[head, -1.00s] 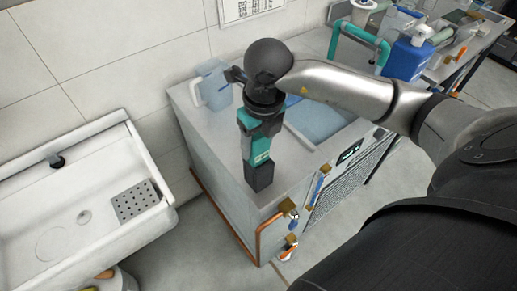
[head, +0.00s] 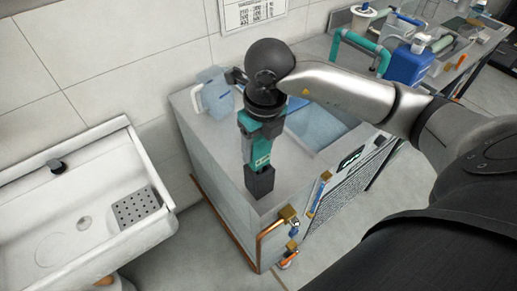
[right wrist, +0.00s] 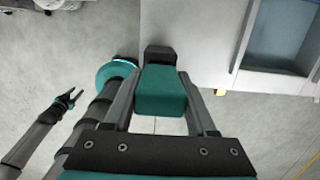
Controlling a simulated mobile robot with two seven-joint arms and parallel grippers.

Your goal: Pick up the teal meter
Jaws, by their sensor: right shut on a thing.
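The teal meter (head: 262,152) is a teal block with a dark end piece (head: 259,181). It hangs upright in my right gripper (head: 257,148), in front of the grey cabinet's top in the head view. In the right wrist view the meter (right wrist: 160,92) sits between the two fingers of the right gripper (right wrist: 160,100), which are shut on it. I cannot tell whether its lower end touches the cabinet. My left gripper (right wrist: 73,98) shows small at the left of the right wrist view, its fingers apart and empty. It is out of the head view.
The grey cabinet (head: 205,150) has a blue basin (head: 318,128) in its top, a blue jug (head: 217,92) at the back and brass taps (head: 288,214) in front. A white sink (head: 60,225) stands to the left. A bench with a blue canister (head: 408,66) is at the upper right.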

